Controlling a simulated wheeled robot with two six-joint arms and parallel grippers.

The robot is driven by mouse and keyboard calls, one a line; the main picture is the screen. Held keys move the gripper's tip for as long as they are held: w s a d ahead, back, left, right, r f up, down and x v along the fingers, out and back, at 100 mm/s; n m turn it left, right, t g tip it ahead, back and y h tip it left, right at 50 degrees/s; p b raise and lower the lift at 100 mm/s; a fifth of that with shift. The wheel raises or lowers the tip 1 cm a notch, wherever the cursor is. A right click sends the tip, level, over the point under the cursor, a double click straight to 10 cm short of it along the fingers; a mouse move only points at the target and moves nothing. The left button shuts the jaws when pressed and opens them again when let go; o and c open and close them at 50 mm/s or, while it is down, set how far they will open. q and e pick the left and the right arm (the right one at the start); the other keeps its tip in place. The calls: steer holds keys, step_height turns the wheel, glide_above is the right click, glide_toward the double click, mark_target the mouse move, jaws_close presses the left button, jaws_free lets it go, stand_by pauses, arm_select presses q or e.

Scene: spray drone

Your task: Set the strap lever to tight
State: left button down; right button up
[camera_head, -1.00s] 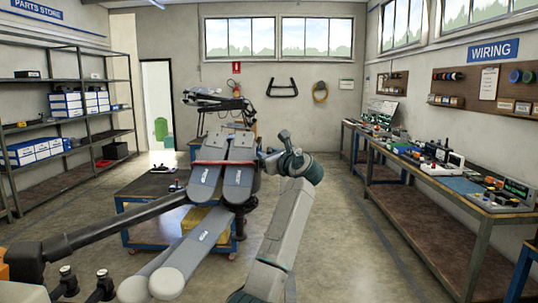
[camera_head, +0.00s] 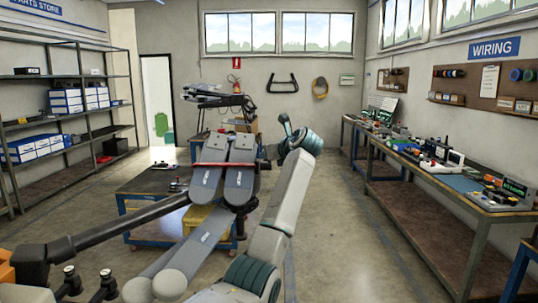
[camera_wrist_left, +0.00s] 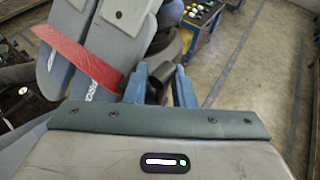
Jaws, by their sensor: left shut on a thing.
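A red strap (camera_head: 212,164) crosses two grey slabs (camera_head: 240,182) of the drone, which carry white lettering. In the left wrist view the strap (camera_wrist_left: 78,52) runs down to the right towards my left gripper (camera_wrist_left: 159,88). Its two blue fingers are shut on a dark piece, the strap lever (camera_wrist_left: 157,78), at the strap's right end. Most of the lever is hidden between the fingers. In the head view my left gripper (camera_head: 272,152) is at the right side of the slabs, partly hidden by my wrist. My right gripper is not in view.
A low blue-framed cart (camera_head: 150,186) stands under the drone. A black drone arm (camera_head: 115,228) reaches out at the left. A workbench (camera_head: 430,168) with wiring gear lines the right wall, and shelves (camera_head: 75,110) stand at the left. The floor (camera_head: 335,215) between drone and bench is clear.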

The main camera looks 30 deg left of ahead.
arm_select(q)
steer(key=c, duration=1.5)
jaws_free()
steer(key=shift+r, duration=0.3)
steer(key=shift+w+f, duration=0.1)
steer(key=shift+d, duration=0.1)
steer(key=b+v, duration=0.4)
steer(key=v, duration=0.6)
steer(key=shift+s+d+b, duration=0.2)
steer(key=shift+d+b, duration=0.05)
steer(key=shift+b, duration=0.1)
